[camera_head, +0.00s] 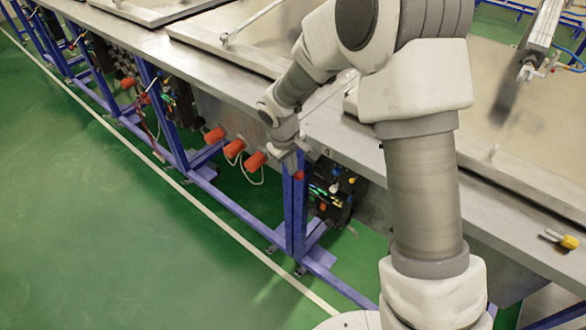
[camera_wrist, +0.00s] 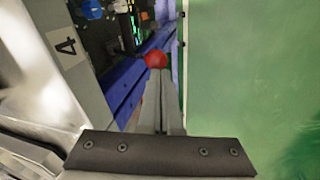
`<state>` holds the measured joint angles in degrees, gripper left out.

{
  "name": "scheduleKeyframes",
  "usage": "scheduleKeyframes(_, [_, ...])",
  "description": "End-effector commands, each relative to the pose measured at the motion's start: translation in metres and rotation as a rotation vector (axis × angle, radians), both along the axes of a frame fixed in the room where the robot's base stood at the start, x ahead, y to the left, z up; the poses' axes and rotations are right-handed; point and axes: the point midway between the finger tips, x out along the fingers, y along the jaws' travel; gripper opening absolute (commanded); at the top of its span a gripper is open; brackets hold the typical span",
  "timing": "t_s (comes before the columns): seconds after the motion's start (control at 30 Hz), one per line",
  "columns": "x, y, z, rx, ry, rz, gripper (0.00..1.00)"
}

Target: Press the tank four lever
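The tank four lever shows as a red ball knob (camera_wrist: 155,59) in the wrist view, beside a plate with the number 4 (camera_wrist: 66,47). In the head view the red knob (camera_head: 299,175) is at the tank bench's front edge, just under my gripper (camera_head: 293,163). In the wrist view my gripper's fingers (camera_wrist: 157,78) look shut together, with their tips at the near side of the knob. I cannot tell whether they touch it. The lever's shaft is hidden behind the fingers.
Three orange cylinders (camera_head: 234,148) stick out below the bench (camera_head: 330,125) to the left of my gripper. Blue frame legs (camera_head: 294,215) and dark valve gear (camera_head: 335,195) are close by. The green floor (camera_head: 110,220) in front is clear.

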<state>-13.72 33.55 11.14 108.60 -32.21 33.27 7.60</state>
Motion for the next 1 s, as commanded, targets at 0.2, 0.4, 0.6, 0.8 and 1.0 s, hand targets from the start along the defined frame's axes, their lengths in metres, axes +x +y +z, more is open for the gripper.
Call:
scheduleKeyframes(0.2, [-0.006, 0.006, -0.02, -0.051, -0.067, 0.005, 0.0])
scheduleKeyframes(0.4, [-0.01, 0.009, -0.03, -0.106, -0.136, 0.005, 0.0])
scheduleKeyframes(0.6, [-0.014, 0.011, -0.041, -0.159, -0.204, 0.004, 0.0])
scheduleKeyframes(0.8, [-0.016, 0.012, -0.051, -0.181, -0.234, -0.002, 0.0])
scheduleKeyframes(1.0, [-0.018, 0.014, -0.064, -0.18, -0.232, -0.001, 0.0])
